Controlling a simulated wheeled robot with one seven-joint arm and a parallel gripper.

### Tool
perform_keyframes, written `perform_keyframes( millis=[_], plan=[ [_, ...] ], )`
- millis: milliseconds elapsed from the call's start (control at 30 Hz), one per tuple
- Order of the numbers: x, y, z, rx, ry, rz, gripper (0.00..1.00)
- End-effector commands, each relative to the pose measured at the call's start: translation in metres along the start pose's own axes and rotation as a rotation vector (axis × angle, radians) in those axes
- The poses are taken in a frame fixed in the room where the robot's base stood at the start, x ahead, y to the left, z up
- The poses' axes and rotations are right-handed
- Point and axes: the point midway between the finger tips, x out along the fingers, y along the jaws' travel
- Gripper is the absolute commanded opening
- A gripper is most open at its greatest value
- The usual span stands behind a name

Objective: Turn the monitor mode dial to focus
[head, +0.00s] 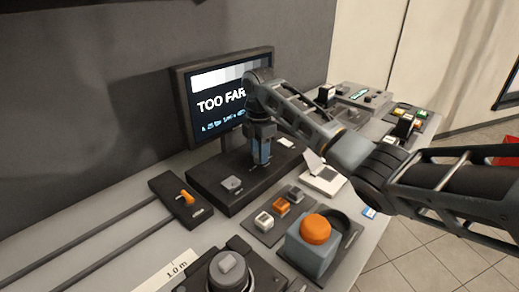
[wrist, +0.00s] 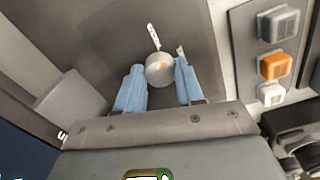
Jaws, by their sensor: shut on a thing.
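The monitor (head: 222,95) stands against the grey wall and its screen reads "TOO FAR". Its dark base (head: 210,190) lies in front of it. My gripper (head: 261,160) points down over the base, with its blue fingers low against it. In the wrist view the mode dial (wrist: 160,69), a small pale round knob with an orange mark, sits between the two fingertips of my gripper (wrist: 160,82), which is shut on it. White marks show on the panel just beyond the dial; I cannot read them. In the head view the fingers hide the dial.
A grey block button (head: 232,184) is on the base, left of my gripper. Several square buttons (head: 280,206) and a big orange push button (head: 316,229) stand in front. A slider with an orange lever (head: 186,197) is at left. A white flip-lid box (head: 322,180) is at right.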

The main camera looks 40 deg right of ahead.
Motion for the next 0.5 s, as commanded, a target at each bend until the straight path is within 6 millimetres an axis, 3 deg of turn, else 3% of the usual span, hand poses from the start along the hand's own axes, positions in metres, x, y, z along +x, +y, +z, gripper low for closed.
perform_keyframes(
  millis=[500],
  plan=[
    [-0.0009, 0.0005, -0.0012, -0.251, 0.002, 0.002, 0.07]
  ],
)
